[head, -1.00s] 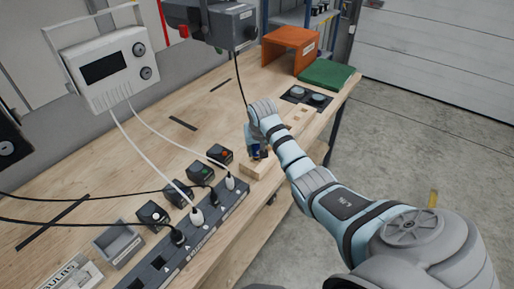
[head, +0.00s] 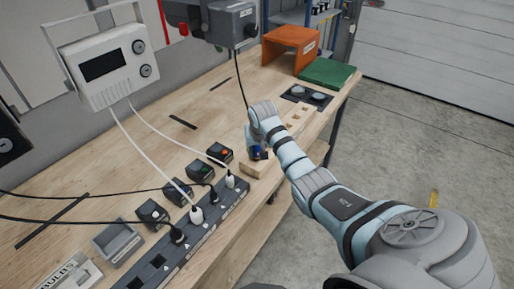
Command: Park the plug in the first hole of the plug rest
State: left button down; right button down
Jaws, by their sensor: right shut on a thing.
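The plug rest is a long pale wooden block (head: 254,170) on the right side of the bench, with square holes showing toward its far end. My right gripper (head: 257,153) is over the near end of this block, pointing down. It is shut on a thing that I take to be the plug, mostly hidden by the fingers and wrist. A black cable (head: 241,80) hangs from the grey box above and runs down behind my right wrist. Whether the plug touches the block or sits in a hole cannot be seen. My left gripper is not in view.
A power strip (head: 212,225) with white and black plugs lies along the near bench edge, beside several small black boxes. A white meter (head: 103,70) with white leads is at the left. An orange stand (head: 291,45) and green pad (head: 326,73) are at the far end.

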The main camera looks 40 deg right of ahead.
jog(key=shift+f+b, duration=0.4)
jog(key=shift+f, duration=0.45)
jog(key=c, duration=1.2)
grip_release()
